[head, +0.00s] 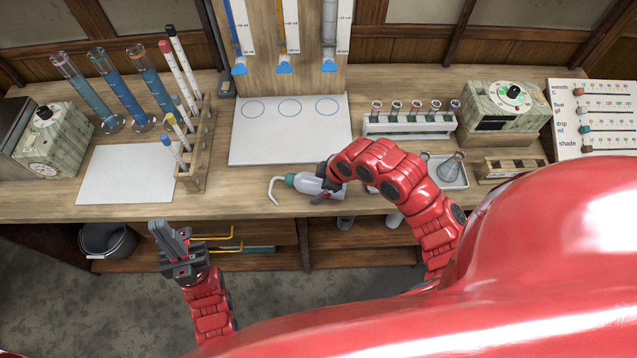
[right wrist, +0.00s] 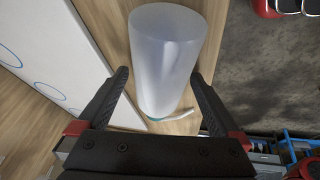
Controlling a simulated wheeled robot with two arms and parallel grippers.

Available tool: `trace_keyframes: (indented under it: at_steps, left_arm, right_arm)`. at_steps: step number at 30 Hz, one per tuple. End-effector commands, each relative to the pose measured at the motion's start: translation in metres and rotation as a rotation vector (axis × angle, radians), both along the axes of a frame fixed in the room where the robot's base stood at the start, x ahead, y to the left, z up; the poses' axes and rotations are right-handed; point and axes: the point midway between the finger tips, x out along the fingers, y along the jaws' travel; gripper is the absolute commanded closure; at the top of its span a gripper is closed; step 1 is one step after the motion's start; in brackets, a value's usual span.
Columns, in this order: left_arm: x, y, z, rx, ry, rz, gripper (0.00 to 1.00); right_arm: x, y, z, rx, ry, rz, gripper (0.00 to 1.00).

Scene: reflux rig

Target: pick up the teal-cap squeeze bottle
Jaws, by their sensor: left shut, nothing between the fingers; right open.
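The teal-cap squeeze bottle (head: 307,184) lies on its side near the front edge of the bench, with its teal cap and bent pale spout pointing left. My right gripper (head: 325,186) is at the bottle's body in the head view and partly hides its base end. In the right wrist view the pale translucent bottle (right wrist: 165,60) lies between the two open fingers of my right gripper (right wrist: 160,78). I cannot tell whether either finger touches it. My left gripper (head: 168,228) is shut and empty, in front of the bench and away from the bottle.
A white board with blue circles (head: 270,150) lies behind the bottle. A wooden tube rack (head: 195,165) stands to the left, and a white rack of small tubes (head: 405,127) at the back right. A tray with flasks (head: 455,180) sits right of my arm. Bench left of the spout is clear.

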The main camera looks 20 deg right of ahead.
Motion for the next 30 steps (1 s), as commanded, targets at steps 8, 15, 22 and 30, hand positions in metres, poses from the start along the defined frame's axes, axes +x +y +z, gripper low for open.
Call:
trace_keyframes:
  at_steps: [8, 15, 22, 30]
  left_arm:
    - [0.0, 0.0, -0.0015, 0.0, 0.0, 0.0, 1.0]
    - [0.0001, 0.0, -0.0014, 0.0, 0.0, 0.0, 1.0]
    - [0.0, 0.0, -0.0012, 0.0, 0.0, 0.0, 1.0]
    - [0.0, 0.0, -0.0005, 0.0, 0.0, 0.0, 1.0]
  right_arm:
    - [-0.0002, -0.0001, -0.0016, 0.001, 0.001, -0.001, 0.05]
    - [-0.0003, -0.0002, -0.0016, 0.0, 0.002, -0.001, 0.49]
    - [-0.0003, -0.0002, -0.0015, 0.001, 0.001, -0.001, 0.51]
    - [0.0, -0.0001, 0.0013, 0.0, 0.0, -0.001, 0.52]
